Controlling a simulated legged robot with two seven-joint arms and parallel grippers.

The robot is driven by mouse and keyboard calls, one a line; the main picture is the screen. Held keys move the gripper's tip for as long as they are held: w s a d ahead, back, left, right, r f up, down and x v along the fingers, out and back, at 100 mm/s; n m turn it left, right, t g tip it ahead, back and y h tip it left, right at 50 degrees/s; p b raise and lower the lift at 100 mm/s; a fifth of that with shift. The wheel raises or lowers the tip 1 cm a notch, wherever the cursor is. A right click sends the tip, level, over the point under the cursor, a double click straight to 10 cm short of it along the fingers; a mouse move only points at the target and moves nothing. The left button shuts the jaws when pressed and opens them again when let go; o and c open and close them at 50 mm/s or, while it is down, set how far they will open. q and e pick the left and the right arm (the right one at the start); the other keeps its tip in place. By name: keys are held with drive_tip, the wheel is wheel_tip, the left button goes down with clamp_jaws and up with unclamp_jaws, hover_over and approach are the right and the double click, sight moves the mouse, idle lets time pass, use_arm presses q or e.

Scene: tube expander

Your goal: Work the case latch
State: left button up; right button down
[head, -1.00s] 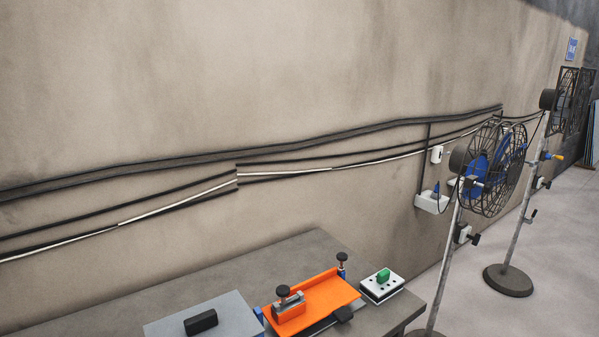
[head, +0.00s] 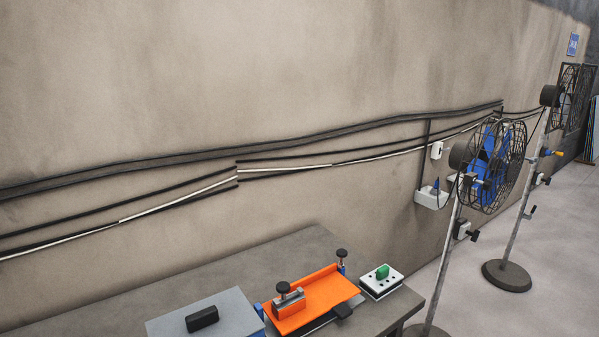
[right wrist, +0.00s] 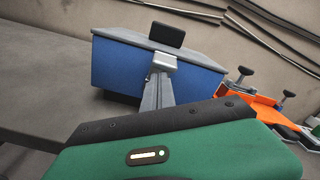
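The case (right wrist: 118,68) is blue with a grey lid and a black handle block (right wrist: 166,34) on top. A pale metal latch (right wrist: 163,60) sits at the lid's front edge in the right wrist view. My right gripper (right wrist: 158,78) has its grey fingers pointing at the case front just below the latch. The fingers overlap in this view, so their gap and any contact are unclear. My left gripper is in no view.
An orange tray fixture (head: 318,295) with black knobs stands right of the case. A white block with a green switch (head: 382,279) is beyond it. The grey table (head: 285,250) is bare behind the case. Fans stand on the floor at the right.

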drive_tip(key=v, duration=0.6)
idle(0.9)
drive_tip(key=shift+s+d+f, duration=0.1)
drive_tip(key=shift+s+d, duration=0.05)
